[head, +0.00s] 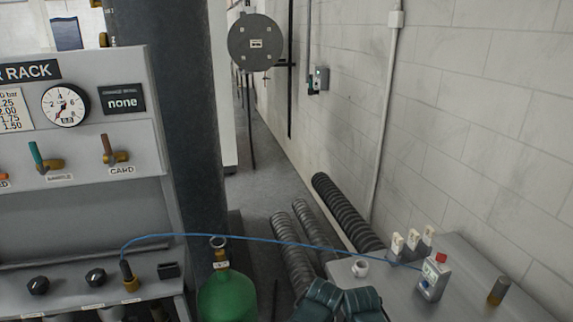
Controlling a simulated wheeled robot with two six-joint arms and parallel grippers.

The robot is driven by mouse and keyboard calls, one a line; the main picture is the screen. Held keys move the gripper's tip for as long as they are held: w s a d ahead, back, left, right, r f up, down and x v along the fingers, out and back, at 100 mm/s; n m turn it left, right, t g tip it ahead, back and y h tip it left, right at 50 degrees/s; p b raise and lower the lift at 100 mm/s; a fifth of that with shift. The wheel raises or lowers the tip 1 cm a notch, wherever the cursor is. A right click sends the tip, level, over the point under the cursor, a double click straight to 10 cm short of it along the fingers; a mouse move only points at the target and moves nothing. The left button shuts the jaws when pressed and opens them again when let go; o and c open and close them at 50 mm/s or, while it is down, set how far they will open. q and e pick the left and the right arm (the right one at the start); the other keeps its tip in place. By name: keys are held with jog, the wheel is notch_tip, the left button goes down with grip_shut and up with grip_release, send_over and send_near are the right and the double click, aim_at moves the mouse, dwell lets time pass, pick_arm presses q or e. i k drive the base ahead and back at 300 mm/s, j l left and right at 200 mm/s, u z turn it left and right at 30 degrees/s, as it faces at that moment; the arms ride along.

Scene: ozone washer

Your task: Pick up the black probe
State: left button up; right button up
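The black probe (126,271) stands upright in a brass fitting (131,285) on the grey rack's lower ledge at the left. A thin blue cable (230,237) leaves its top and arcs right to a small handheld meter (433,280) with a red top. The meter stands on the grey bench at the lower right. The probe's tip is hidden in the fitting.
A green gas cylinder (228,297) stands right of the rack (95,205), near the probe. The bench (475,304) holds a white cup (360,268) and an amber vial (498,291). Ribbed hoses (345,212) lie behind.

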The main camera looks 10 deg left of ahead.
aim_at(124, 265)
jog(key=u, duration=1.7)
